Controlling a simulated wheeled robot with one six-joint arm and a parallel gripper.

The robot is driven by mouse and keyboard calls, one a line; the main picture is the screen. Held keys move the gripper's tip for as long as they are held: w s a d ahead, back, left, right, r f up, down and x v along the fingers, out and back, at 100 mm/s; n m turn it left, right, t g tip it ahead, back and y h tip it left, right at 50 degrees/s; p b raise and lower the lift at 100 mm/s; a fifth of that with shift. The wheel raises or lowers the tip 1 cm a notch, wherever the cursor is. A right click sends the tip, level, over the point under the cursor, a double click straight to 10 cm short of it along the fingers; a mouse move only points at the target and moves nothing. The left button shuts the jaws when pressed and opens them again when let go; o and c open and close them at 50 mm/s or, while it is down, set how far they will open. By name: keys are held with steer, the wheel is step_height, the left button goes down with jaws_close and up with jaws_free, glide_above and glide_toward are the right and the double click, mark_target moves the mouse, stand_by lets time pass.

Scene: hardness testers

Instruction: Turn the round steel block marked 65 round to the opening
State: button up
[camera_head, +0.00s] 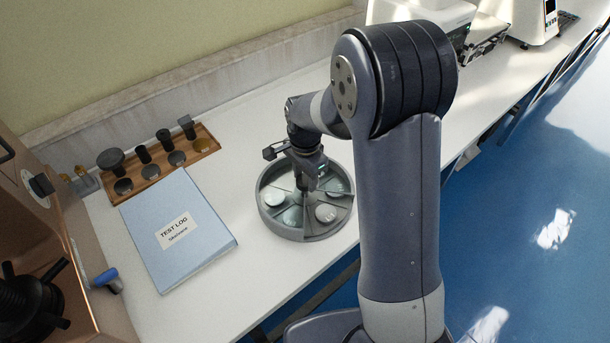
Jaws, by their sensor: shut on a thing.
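A round grey carousel tray (262,211) with divided compartments stands on the white bench. Several round steel blocks lie in its compartments, among them one at the front left (293,216) and one at the front right (326,213). Their markings are too small to read, so I cannot tell which is 65. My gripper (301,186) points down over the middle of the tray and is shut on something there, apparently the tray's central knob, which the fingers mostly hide. My arm covers the tray's far right side, and I cannot make out the opening.
A blue test log binder (178,232) lies left of the tray. A wooden rack (160,161) with dark fittings stands behind it. A tan machine (75,235) with a blue-ended lever is at far left. White instruments (530,22) stand at back right. Bench right of the rack is clear.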

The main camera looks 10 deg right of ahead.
mark_target(305, 180)
steer(key=shift+c, duration=1.4)
steer(key=shift+m, duration=0.3)
steer(key=o, duration=1.4)
steer(key=shift+r, duration=0.1)
step_height(305, 180, up, 11)
steer(key=shift+f, duration=0.15)
